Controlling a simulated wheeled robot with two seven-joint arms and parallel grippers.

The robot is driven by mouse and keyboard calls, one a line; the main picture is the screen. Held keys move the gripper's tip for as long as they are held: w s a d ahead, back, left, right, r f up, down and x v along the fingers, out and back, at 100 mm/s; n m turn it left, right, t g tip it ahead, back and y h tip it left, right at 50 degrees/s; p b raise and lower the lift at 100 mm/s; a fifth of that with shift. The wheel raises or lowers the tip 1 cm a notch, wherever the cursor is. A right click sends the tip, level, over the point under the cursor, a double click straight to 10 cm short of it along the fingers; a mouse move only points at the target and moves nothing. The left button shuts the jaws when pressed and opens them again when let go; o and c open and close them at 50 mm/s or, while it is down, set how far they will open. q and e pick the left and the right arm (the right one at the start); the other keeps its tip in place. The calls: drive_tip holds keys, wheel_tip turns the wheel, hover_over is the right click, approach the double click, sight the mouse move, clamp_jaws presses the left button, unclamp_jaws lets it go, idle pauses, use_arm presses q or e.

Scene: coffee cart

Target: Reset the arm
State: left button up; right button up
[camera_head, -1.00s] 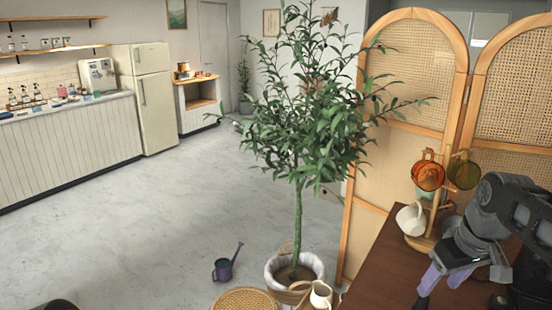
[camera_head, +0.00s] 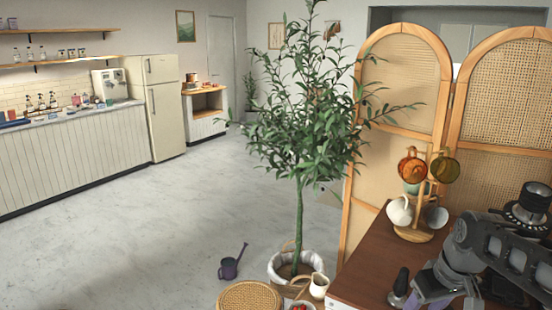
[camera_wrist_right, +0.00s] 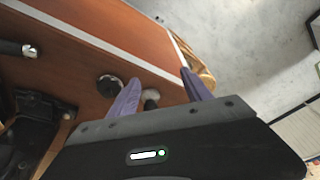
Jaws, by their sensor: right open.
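My right arm comes in at the lower right of the head view, over the brown cart top (camera_head: 385,262). Its gripper (camera_head: 445,296) has purple fingers, low in that view and partly cut off by the bottom edge. In the right wrist view the same gripper (camera_wrist_right: 160,90) has its two fingers spread apart, with nothing held between them. Small round metal-and-dark items (camera_wrist_right: 108,86) lie on the wooden surface by the left finger. My left gripper is not in view.
A wooden mug stand (camera_head: 416,234) with amber and white cups stands close behind my right arm. A black-handled tool (camera_head: 400,284) is beside the gripper. Open floor lies left.

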drive_tip(key=a+f+y, duration=0.1)
drive_tip(key=a+f, duration=0.4)
drive_tip(key=f, duration=0.3)
drive_tip(key=s+a+f, duration=0.1)
drive_tip(key=a+f, duration=0.3)
drive_tip(key=f, duration=0.3)
drive_tip(key=a+f+y, duration=0.1)
drive_tip(key=a+f, duration=0.4)
drive_tip(key=f, duration=0.3)
drive_tip(key=s+a+f+m+g, duration=0.1)
drive_tip(key=s+a+f, duration=0.5)
drive_tip(key=s+f, duration=0.2)
drive_tip(key=s+a+f+m+g+y, duration=0.1)
drive_tip(key=s+a+f+m, duration=0.1)
drive_tip(key=s+a+f, duration=0.5)
drive_tip(key=s+f, duration=0.1)
drive_tip(key=s, duration=0.4)
drive_tip(key=shift+s+f, duration=0.25)
